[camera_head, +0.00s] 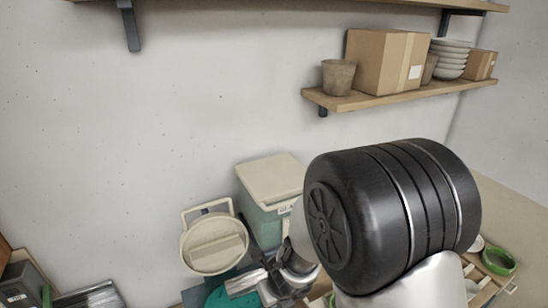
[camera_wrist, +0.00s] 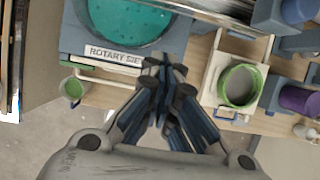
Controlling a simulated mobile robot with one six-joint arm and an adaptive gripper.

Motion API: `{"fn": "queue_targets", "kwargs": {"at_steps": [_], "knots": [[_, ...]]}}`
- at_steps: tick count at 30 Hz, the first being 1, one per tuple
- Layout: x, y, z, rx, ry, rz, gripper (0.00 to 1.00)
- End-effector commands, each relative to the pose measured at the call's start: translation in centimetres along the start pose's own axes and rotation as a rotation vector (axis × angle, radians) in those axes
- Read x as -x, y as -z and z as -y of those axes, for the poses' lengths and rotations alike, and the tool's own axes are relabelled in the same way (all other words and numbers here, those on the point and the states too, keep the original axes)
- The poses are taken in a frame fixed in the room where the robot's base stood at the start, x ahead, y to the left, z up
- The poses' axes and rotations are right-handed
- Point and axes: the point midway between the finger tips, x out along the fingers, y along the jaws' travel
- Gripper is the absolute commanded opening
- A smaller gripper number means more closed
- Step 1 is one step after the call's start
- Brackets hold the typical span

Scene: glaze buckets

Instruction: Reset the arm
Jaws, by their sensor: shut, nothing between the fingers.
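My gripper (camera_wrist: 163,70) points away from the wrist camera with its fingertips together. It is shut and empty, in front of a blue-grey stand labelled "ROTARY SIE…" (camera_wrist: 115,52). A round vessel of teal liquid (camera_wrist: 128,22) sits on that stand. In the head view my arm's large black joint and silver links cover much of the lower right.
A lidded cream bucket (camera_head: 215,245) and a teal bin with a cream lid (camera_head: 270,180) stand by the wall. A green-rimmed cup (camera_wrist: 240,86) sits in a cream tray to the right of my gripper. A wall shelf (camera_head: 400,93) holds boxes, pots and stacked bowls.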

Motion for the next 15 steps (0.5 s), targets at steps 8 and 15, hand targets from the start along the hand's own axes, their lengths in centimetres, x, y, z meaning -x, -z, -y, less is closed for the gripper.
{"fn": "queue_targets", "kwargs": {"at_steps": [8,15], "knots": [[1.3,0.0,-0.8,0.571,-0.063,0.161,0.00],[3.4,4.8,-1.2,1.272,-0.028,0.244,0.00]]}}
